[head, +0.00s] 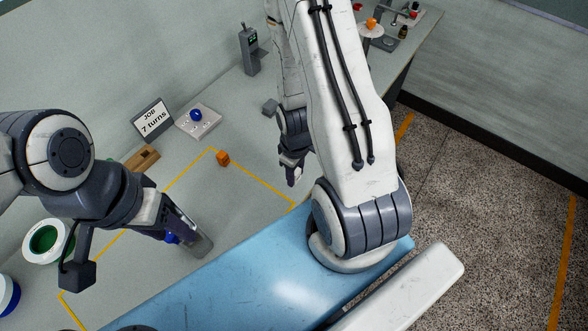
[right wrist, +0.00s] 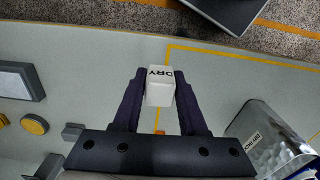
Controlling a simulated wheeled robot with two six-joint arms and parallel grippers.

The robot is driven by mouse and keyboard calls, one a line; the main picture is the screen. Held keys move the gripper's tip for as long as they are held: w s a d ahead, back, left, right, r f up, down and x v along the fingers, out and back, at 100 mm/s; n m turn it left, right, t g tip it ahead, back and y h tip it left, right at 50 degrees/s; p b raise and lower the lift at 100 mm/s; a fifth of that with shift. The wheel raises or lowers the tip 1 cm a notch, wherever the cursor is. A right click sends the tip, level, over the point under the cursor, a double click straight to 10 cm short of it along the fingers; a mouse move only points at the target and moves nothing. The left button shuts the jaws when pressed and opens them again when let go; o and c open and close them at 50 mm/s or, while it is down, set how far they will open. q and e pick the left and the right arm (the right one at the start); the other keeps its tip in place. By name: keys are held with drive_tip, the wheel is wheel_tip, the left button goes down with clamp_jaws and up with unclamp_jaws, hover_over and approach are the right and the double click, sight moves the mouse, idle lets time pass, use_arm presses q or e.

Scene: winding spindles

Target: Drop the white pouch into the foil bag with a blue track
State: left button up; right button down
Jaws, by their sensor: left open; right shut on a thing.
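My right gripper (right wrist: 160,100) is shut on the white pouch (right wrist: 159,90), a small white block marked DRY between its dark fingertips. In the head view this gripper (head: 292,176) hangs over the bench, right of the marked area's middle; the pouch cannot be made out there. The silvery foil bag (right wrist: 262,138) is at the lower right of the right wrist view, apart from the pouch, with a bit of blue at its edge. In the head view a grey shape that looks like the bag (head: 203,246) is beside my open left gripper (head: 178,222); their contact is unclear.
An orange cube (head: 223,159) lies inside the yellow outline. Behind are a job sign (head: 153,118), a plate with a blue knob (head: 197,121) and a grey handheld device (head: 249,50). A green-cored spool (head: 45,240) stands at left. Bench between bag and right gripper looks clear.

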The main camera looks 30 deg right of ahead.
drive_tip(key=w+a+r+p, duration=0.2)
drive_tip(key=a+r+p, duration=0.1)
drive_tip(key=a, duration=0.7)
drive_tip(key=w+a+r+p, duration=0.2)
drive_tip(key=a+r+p, duration=0.1)
drive_tip(key=a, duration=0.8)
drive_tip(key=w+a+r+p, duration=0.2)
drive_tip(key=a+r+p, duration=0.1)
drive_tip(key=a, duration=0.8)
drive_tip(key=shift+a+r+p, duration=0.15)
drive_tip(key=shift+r+p, duration=0.15)
drive_tip(key=shift+r, duration=0.15)
drive_tip(key=shift+w+f, duration=0.1)
drive_tip(key=shift+f, duration=0.05)
drive_tip(key=shift+f+b, duration=1.85)
drive_tip(key=shift+f, duration=0.3)
drive_tip(key=shift+c, duration=1.9)
unclamp_jaws()
drive_tip(key=shift+r, duration=0.1)
